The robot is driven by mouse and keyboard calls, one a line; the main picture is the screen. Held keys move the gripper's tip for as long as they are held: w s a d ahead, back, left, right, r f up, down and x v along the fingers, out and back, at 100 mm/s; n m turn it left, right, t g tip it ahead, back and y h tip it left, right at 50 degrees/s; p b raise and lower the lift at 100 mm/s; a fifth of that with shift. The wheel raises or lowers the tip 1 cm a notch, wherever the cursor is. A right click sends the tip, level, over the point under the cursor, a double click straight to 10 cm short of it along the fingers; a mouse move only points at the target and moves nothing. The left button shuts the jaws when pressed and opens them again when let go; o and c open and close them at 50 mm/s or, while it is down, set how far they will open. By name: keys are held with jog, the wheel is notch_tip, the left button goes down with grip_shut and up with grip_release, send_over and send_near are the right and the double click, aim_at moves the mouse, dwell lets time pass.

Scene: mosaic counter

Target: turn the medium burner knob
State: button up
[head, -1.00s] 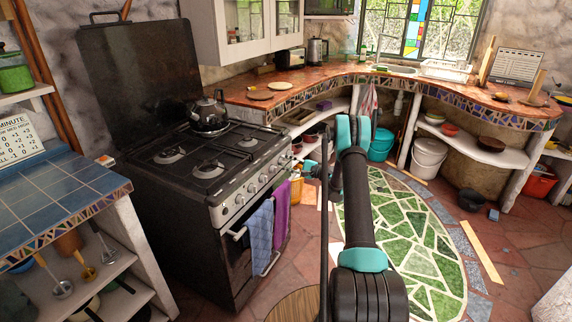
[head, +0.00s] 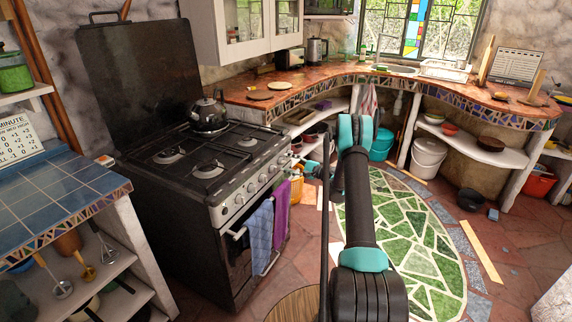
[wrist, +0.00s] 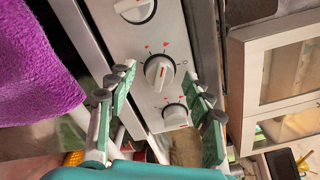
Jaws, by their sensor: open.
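The stove (head: 228,172) stands at the left with a row of silver knobs on its front panel. In the wrist view, a white knob (wrist: 160,73) with a red mark lies between the fingertips of my gripper (wrist: 156,80). My gripper is open, one finger on each side of this knob, and no clear contact shows. Another knob (wrist: 135,9) is above it and a smaller-looking one (wrist: 175,116) below it, nearer the fingers' base. Which knob is for the medium burner cannot be read. In the head view my gripper is partly hidden by my arm, by the panel's right end.
A purple towel (head: 282,204) and a blue towel (head: 260,236) hang from the oven handle; the purple one (wrist: 35,62) is close to my gripper in the wrist view. A kettle (head: 208,114) stands on the stove. Green mosaic floor (head: 415,240) is clear at right.

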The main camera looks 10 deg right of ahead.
jog(key=v, duration=1.1)
jog(key=shift+c, duration=0.2)
grip_shut()
dwell(1.0)
